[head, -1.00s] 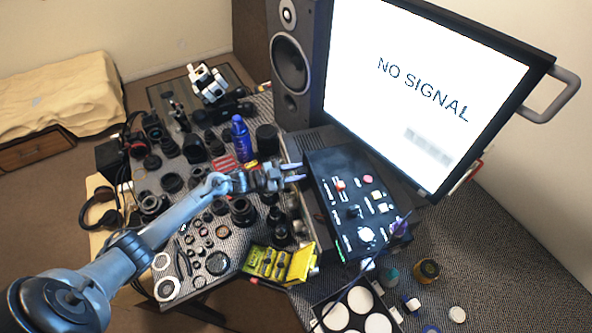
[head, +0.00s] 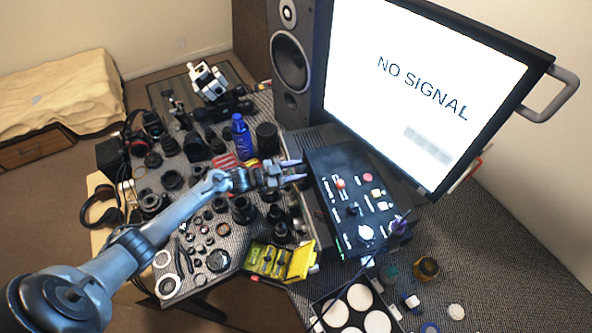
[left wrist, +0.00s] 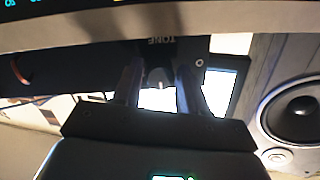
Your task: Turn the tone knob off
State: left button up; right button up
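The tone knob (left wrist: 158,78) shows in the left wrist view as a small dark knob with a light pointer mark, beside an upside-down "TONE" label on a dark panel. In that view my left gripper (left wrist: 160,88) has its two fingers apart, one on each side of the knob. I cannot tell whether either finger touches it. In the head view my left gripper (head: 299,170) is at the left side of the black control box (head: 335,170). I cannot make out the tone knob there. My right gripper is not in view.
A large "NO SIGNAL" monitor (head: 425,85) and a speaker (head: 291,60) stand behind. Many lens parts crowd the table under my left arm. A yellow case (head: 300,262) lies open in front. A blue bottle (head: 241,138) stands behind the gripper.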

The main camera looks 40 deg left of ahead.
pick_arm(q)
jog(key=shift+s, duration=0.1)
jog(key=v, duration=1)
jog(key=shift+s+a, duration=0.2)
jog(key=shift+s, duration=0.05)
jog(key=shift+r, duration=0.1)
jog(key=s+d+f+n+g+y, duration=0.1)
jog(key=s+d+f+g+y, duration=0.15)
jog(key=d, duration=0.45)
jog(key=s+d+f+n+g+y, duration=0.1)
jog(key=s+d+f+n+y, duration=0.2)
jog(key=d, duration=0.4)
jog(key=s+d+r+n+g+y, duration=0.1)
jog(key=s+d+r+g, duration=0.15)
jog(key=s, duration=0.35)
jog(key=s+d+r+n+g+y+p, duration=0.1)
jog(key=s+d+r+g, duration=0.15)
jog(key=s, duration=0.25)
jog(key=s+d+r+n+g+y, duration=0.1)
jog(key=s+d+r+g, duration=0.15)
jog(key=s, duration=0.35)
notch_tip(320, 180, up, 22)
jog(key=p, duration=2.1)
jog(key=shift+w+a+f+p, duration=0.2)
jog(key=shift+w+a+p, duration=0.1)
jog(key=shift+a+p, duration=0.15)
